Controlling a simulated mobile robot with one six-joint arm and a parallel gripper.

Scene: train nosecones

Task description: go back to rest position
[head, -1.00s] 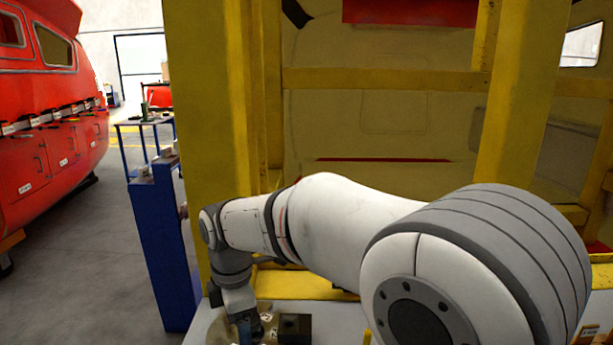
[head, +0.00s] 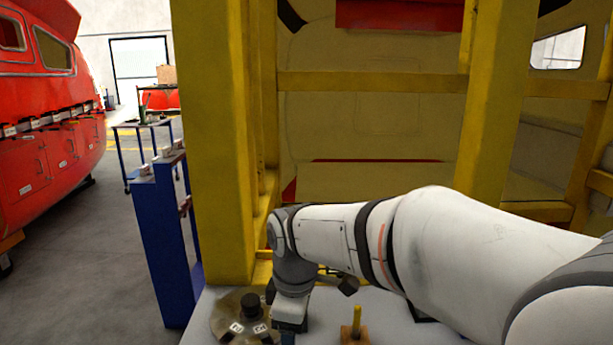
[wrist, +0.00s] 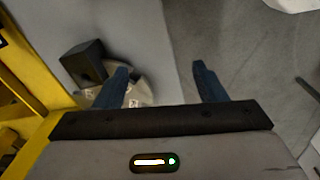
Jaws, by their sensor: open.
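My gripper shows in the wrist view (wrist: 160,78) with its two blue fingers spread apart and nothing between them. In the head view my arm reaches in from the right and bends down over the grey tabletop (head: 318,308). The gripper's end is mostly hidden there, low in the picture. In the wrist view the plate (wrist: 143,88) shows partly behind the left finger, beside a dark block (wrist: 83,62).
A wooden block with a yellow peg (head: 356,322) stands right of the gripper. A yellow frame (head: 215,150) rises behind the tabletop. A blue stand (head: 163,245) is at the left, with open floor (head: 80,270) beyond and a red train nose (head: 55,150) farther left.

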